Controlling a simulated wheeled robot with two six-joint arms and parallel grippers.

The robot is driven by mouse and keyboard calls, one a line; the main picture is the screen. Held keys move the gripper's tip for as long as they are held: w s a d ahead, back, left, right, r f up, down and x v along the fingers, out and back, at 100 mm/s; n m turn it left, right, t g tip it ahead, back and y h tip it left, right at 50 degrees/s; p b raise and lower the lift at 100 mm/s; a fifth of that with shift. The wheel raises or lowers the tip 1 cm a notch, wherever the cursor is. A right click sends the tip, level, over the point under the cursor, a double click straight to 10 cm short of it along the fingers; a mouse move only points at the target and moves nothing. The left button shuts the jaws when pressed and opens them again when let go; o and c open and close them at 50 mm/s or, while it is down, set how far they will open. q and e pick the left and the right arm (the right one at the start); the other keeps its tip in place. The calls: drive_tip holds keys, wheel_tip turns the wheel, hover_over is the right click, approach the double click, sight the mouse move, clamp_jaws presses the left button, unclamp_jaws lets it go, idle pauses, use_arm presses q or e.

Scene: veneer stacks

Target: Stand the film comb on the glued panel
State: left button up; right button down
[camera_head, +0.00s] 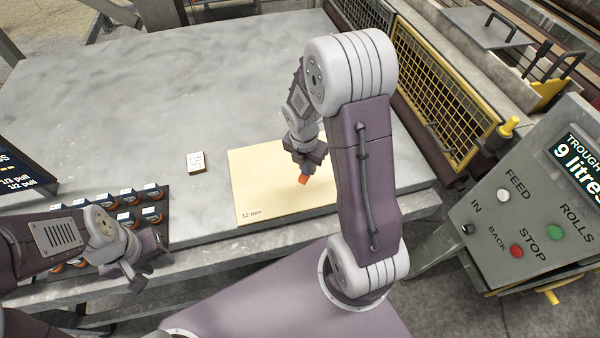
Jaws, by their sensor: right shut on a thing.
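The glued panel (252,185) is a pale, flat sheet marked "12 mm", lying on the grey table in front of me. My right gripper (303,171) points down over the right part of the panel. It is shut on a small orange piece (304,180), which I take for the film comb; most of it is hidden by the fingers. I cannot tell whether it touches the panel. My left gripper (136,281) hangs at the table's front edge, near the dark rack, and its finger gap is not clear.
The dark rack (164,207) with several orange-and-grey pieces stands front left. A small white labelled block (196,162) lies left of the panel. A control box (530,200) and yellow mesh guard (440,90) are at right. The table's back left (120,90) is clear.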

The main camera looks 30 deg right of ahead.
drive_tip(key=w, duration=0.1)
drive_tip(key=w+a+f, duration=0.1)
drive_tip(key=w, duration=0.1)
drive_tip(key=shift+a+f, duration=0.25)
drive_tip(key=shift+f, duration=0.25)
wheel_tip(320, 180, down, 3)
drive_tip(key=shift+s+d, duration=0.1)
drive_tip(key=shift+s, duration=0.05)
drive_tip(key=shift+f, duration=0.4)
drive_tip(key=shift+w, duration=0.2)
drive_tip(key=shift+s+f+b, duration=0.1)
drive_tip(key=shift+f+b, duration=0.05)
drive_tip(key=shift+b, duration=0.15)
drive_tip(key=c, duration=1.5)
unclamp_jaws()
drive_tip(key=shift+o, duration=1.2)
